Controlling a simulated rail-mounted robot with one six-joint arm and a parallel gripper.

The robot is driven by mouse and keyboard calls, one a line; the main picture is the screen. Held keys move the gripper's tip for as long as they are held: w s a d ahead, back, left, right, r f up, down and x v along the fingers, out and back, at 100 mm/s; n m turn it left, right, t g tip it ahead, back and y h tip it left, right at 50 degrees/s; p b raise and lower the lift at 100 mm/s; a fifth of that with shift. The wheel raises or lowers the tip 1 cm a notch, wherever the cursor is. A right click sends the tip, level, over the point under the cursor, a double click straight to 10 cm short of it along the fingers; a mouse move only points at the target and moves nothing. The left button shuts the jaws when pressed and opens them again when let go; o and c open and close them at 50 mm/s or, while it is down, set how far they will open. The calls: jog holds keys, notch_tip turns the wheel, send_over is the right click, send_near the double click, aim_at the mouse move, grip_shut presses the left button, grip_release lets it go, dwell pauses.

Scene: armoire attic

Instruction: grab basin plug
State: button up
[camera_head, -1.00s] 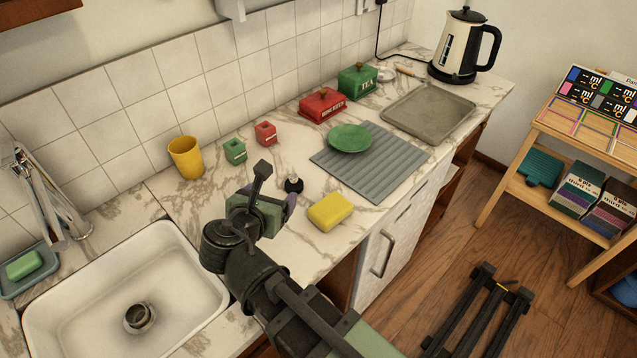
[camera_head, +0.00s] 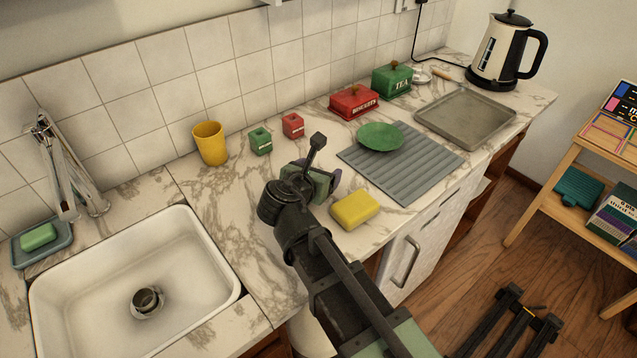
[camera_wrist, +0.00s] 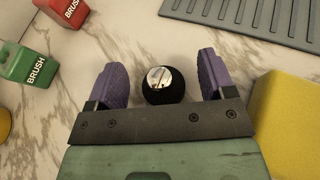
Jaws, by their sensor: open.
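The basin plug (camera_wrist: 165,92), black and round with a shiny metal top, stands on the marble counter in the wrist view. It lies between the two purple fingers of my gripper (camera_wrist: 161,70), with a gap visible on either side. My gripper is open and holds nothing. In the head view my gripper (camera_head: 325,178) is low over the counter, just left of the yellow sponge, and it hides the plug there.
The yellow sponge (camera_head: 355,209) is close to the right finger. A grey ribbed mat (camera_head: 400,165) with a green plate (camera_head: 380,137) lies beyond. Small red (camera_head: 293,126) and green (camera_head: 261,142) brush holders stand near the wall. A white sink (camera_head: 80,290) is at left.

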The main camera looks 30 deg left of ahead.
jog(key=c, duration=1)
jog(key=shift+r, duration=0.15)
